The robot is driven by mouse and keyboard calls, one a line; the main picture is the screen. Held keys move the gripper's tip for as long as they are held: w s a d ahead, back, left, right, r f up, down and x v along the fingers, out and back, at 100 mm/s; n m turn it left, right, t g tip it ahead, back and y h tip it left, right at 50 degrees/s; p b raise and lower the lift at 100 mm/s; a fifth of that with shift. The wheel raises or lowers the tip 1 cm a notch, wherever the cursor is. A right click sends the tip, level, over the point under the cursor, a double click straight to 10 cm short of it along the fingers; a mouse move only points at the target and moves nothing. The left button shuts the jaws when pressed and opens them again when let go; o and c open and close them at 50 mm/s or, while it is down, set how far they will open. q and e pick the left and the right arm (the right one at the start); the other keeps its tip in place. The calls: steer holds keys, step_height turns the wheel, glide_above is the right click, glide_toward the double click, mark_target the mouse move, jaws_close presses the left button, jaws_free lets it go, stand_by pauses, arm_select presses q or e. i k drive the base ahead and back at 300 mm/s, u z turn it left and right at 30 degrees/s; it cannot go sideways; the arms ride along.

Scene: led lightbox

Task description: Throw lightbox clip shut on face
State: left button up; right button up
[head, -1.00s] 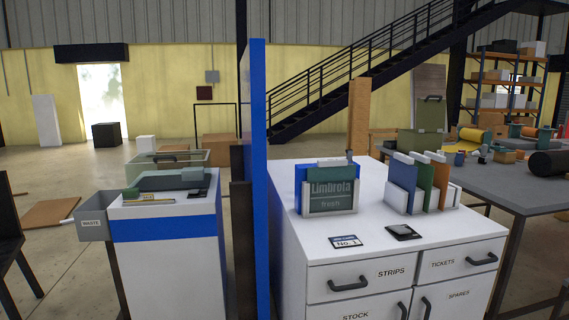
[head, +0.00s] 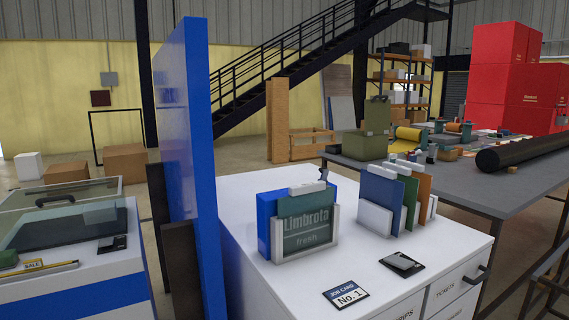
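The lightbox (head: 305,229) stands upright on top of the white cabinet in the head view. It has a blue body and a dark green face reading "Limbrota fresh", held in a pale frame along its sides and bottom. A pale clip bar (head: 307,188) sits at its top edge, with a small grey lever (head: 323,174) at the right end. I cannot tell from here whether the clip is open or shut. Neither of my grippers is in view.
A job card (head: 345,297) marked No. 1 and a small black pad (head: 402,264) lie in front of the lightbox. A rack of coloured panels (head: 381,204) stands to its right. A tall blue panel (head: 199,170) rises at the cabinet's left. A grey table (head: 520,184) is behind right.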

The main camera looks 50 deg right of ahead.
mark_target(325, 171)
steer(key=u, duration=1)
steer(key=i, duration=2.4)
steer(key=z, duration=4.1)
steer(key=i, duration=1)
steer(key=z, duration=4.6)
